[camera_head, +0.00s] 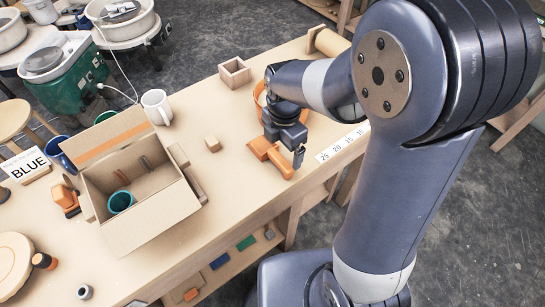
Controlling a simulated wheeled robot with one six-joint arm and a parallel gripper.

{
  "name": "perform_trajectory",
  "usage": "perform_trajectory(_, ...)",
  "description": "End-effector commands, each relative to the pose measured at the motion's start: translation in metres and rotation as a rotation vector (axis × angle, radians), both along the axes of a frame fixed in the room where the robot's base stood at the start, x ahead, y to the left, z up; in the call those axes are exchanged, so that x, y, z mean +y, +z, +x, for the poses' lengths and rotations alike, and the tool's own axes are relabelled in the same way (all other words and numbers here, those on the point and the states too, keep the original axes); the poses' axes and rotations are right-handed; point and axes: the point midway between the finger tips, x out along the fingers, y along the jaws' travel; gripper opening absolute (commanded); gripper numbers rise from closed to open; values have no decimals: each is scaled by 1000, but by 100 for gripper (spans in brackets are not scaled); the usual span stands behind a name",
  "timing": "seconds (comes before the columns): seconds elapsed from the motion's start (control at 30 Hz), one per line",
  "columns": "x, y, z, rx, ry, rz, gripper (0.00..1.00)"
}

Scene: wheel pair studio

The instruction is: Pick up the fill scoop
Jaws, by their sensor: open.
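My gripper (284,153) is low over the right part of the workbench, its dark body pointing down. It is open. An orange piece (278,163) shows right at its fingers, close to the bench top. It may be the fill scoop, but the gripper covers part of it and I cannot tell its full shape or whether the fingers touch it. An orange curved rim (259,97) shows behind my wrist, mostly hidden by my arm.
An open cardboard box (150,222) holds a teal cup (121,201). A white mug (157,106), a small wooden block (212,143) and an open wooden box (234,73) stand on the bench (215,215). A numbered strip (343,143) lies along the front edge.

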Motion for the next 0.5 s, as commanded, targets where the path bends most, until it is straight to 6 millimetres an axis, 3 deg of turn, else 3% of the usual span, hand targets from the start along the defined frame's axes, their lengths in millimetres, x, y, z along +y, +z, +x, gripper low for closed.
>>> perform_trajectory(0.1,0,-8,-1,2,0,0,100)
perform_trajectory(0.5,4,-54,-2,2,0,0,100)
